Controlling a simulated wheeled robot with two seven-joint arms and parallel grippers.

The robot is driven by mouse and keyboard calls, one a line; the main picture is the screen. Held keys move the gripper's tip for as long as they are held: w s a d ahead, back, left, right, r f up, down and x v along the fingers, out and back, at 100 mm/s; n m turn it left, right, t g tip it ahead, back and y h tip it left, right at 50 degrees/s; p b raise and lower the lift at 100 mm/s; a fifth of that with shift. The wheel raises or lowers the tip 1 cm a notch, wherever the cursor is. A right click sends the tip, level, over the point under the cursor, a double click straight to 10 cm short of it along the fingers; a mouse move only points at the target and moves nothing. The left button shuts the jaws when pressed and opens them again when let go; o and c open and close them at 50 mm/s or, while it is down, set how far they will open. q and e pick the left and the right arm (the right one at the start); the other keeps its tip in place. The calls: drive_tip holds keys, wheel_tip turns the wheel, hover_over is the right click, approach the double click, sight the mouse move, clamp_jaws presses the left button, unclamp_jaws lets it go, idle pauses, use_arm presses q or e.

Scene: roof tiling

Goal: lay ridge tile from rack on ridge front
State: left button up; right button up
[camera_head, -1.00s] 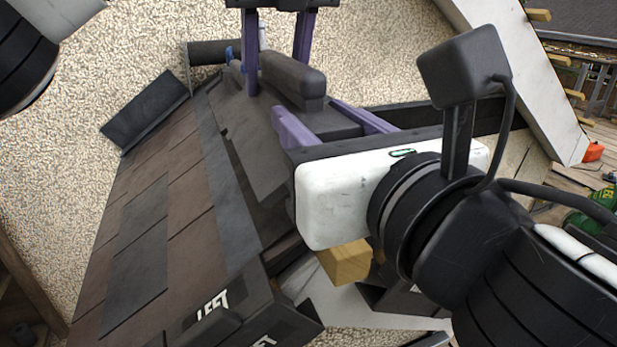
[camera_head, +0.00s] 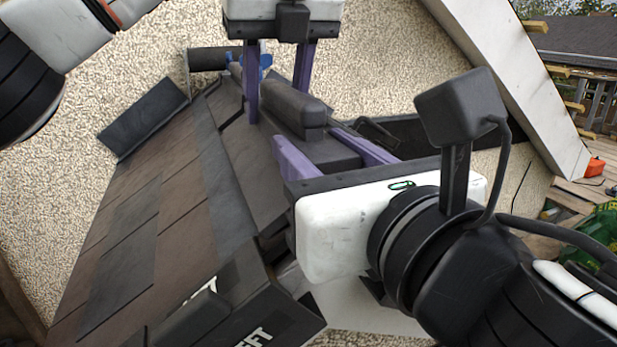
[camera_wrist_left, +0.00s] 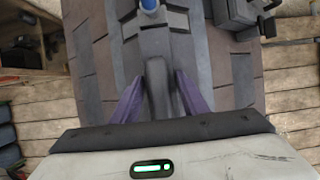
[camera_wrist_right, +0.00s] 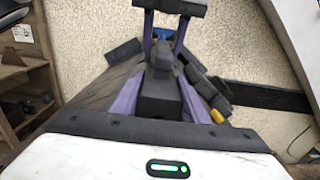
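A dark grey ridge tile (camera_head: 290,108) with a raised roll lies lengthwise over the roof's ridge line. My left gripper (camera_head: 277,105) reaches down from the top of the head view, its purple fingers on both sides of the tile's far part. My right gripper (camera_head: 318,145) has its purple fingers on both sides of the nearer part. In the right wrist view the tile (camera_wrist_right: 160,92) sits between the fingers; in the left wrist view a dark, blurred tile part (camera_wrist_left: 158,85) is between them. The exact finger contact, and the ridge directly under the tile, are hidden.
The brown and grey shingled slope (camera_head: 130,235) lies at left, with a dark board (camera_head: 145,118) at its edge. Dark pieces lettered LEFT (camera_head: 255,325) are at the bottom. A blue part (camera_wrist_left: 150,5) is beyond the left fingers. A white sloping beam (camera_head: 520,90) stands at right.

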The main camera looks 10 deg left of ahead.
use_arm(q)
drive_tip(key=o, duration=0.3)
drive_tip(key=shift+a, duration=0.15)
use_arm(e)
drive_tip(key=o, duration=0.4)
drive_tip(key=shift+w+d, duration=0.1)
drive_tip(key=shift+d, duration=0.05)
drive_tip(key=shift+c, duration=0.2)
use_arm(q)
drive_tip(key=shift+o, duration=0.7)
drive_tip(key=shift+s, duration=0.1)
use_arm(e)
drive_tip(key=shift+o, duration=0.4)
use_arm(q)
drive_tip(key=shift+r, duration=0.1)
drive_tip(key=v, duration=1.1)
drive_tip(key=shift+r, duration=0.4)
drive_tip(key=shift+d, duration=0.25)
use_arm(e)
wheel_tip(320, 180, up, 10)
drive_tip(key=shift+r, duration=0.1)
